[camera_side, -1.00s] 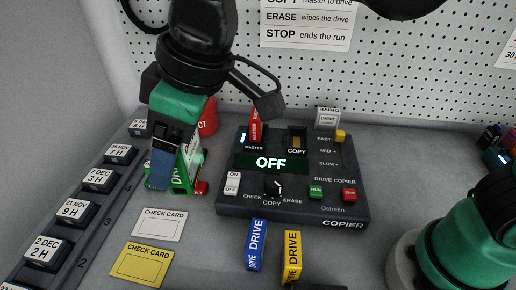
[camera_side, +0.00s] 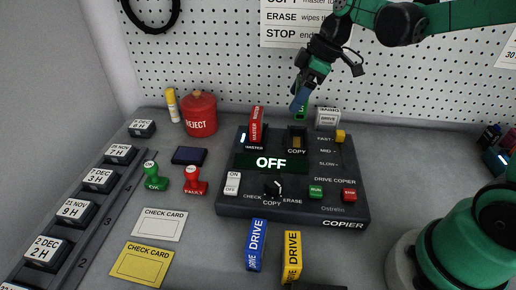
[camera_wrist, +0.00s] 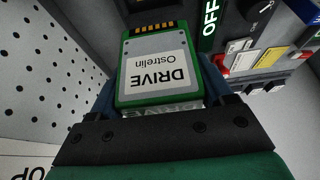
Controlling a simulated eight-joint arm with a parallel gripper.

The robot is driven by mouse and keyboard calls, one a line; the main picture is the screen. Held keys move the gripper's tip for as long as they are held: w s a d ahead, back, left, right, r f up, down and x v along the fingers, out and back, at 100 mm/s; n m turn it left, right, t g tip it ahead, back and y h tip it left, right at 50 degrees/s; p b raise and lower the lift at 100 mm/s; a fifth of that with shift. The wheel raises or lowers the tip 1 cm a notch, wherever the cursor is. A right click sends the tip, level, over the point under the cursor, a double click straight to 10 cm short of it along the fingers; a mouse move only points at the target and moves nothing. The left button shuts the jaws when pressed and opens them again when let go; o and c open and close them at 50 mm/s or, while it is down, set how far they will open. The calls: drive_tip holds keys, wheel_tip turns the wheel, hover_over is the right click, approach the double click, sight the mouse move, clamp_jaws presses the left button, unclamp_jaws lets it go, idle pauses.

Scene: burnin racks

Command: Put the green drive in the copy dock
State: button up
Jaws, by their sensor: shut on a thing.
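My gripper (camera_side: 299,98) is shut on the green drive (camera_side: 301,113), which hangs below the fingers, mostly hidden by them in the side view. In the wrist view the green drive (camera_wrist: 155,66) shows its white DRIVE Ostrelin label and gold contacts at its far end, between the blue fingers. The copy dock (camera_side: 297,143) is the slot marked COPY at the back of the dark copier (camera_side: 345,212). In the side view the drive shows just above this slot, apart from it; its exact height and depth are unclear. The copier's display reads OFF.
A red MASTER drive (camera_side: 256,122) stands upright left of the copy dock. Blue (camera_side: 256,246) and yellow (camera_side: 291,258) drives lie in front. A red REJECT pot (camera_side: 200,115) stands back left.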

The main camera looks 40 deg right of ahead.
hover_over(289, 136)
drive_tip(key=shift+s+d+f, duration=0.1)
drive_tip(key=shift+s+f, duration=0.05)
drive_tip(key=shift+f, duration=0.8)
drive_tip(key=shift+s+d+f, duration=0.1)
drive_tip(key=shift+s+f, duration=0.05)
drive_tip(key=shift+f, duration=0.75)
drive_tip(key=shift+s+d+f, duration=0.1)
drive_tip(key=shift+s+f, duration=0.05)
drive_tip(key=shift+f, duration=0.8)
drive_tip(key=shift+f, duration=1.15)
idle(0.7)
drive_tip(key=o, duration=1.3)
drive_tip(key=shift+c, duration=0.2)
drive_tip(key=shift+r, duration=3.5)
drive_tip(key=s+a+m+t+h, duration=0.2)
drive_tip(key=s+m+t+h, duration=0.1)
drive_tip(key=s+m, duration=0.6)
drive_tip(key=shift+a+r+t, duration=0.35)
drive_tip(key=shift+t, duration=0.15)
